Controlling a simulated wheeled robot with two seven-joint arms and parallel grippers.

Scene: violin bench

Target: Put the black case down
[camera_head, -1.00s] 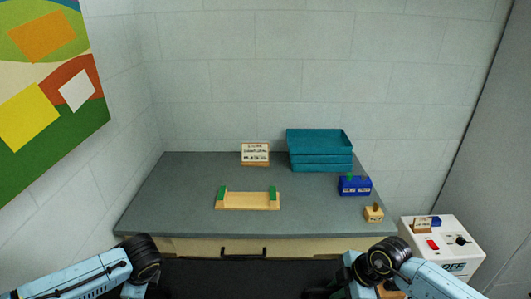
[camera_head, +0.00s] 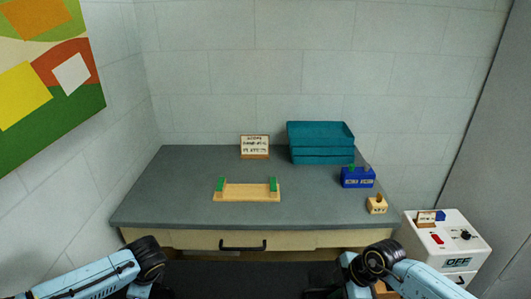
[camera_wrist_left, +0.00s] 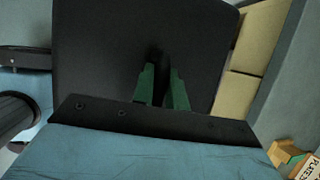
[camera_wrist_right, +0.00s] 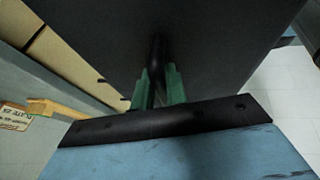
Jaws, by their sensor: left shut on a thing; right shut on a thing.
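The black case (camera_head: 235,278) is a wide dark shape at the bottom of the head view, between my two arms and in front of the bench. Its dark side also fills much of the left wrist view (camera_wrist_left: 100,50) and the right wrist view (camera_wrist_right: 220,40). My left gripper (camera_wrist_left: 163,85) has green fingers, shut on a dark part of the case. My right gripper (camera_wrist_right: 160,85) is likewise shut on the case from the other side. The case's underside is out of view, and the gripped parts are mostly hidden by the fingers.
The grey bench (camera_head: 180,200) holds a wooden cradle with green ends (camera_head: 246,192), a sign (camera_head: 255,146), teal trays (camera_head: 320,143), a blue block (camera_head: 357,177) and a small wooden block (camera_head: 377,205). A white control box (camera_head: 450,243) stands at the right. The bench's front left is clear.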

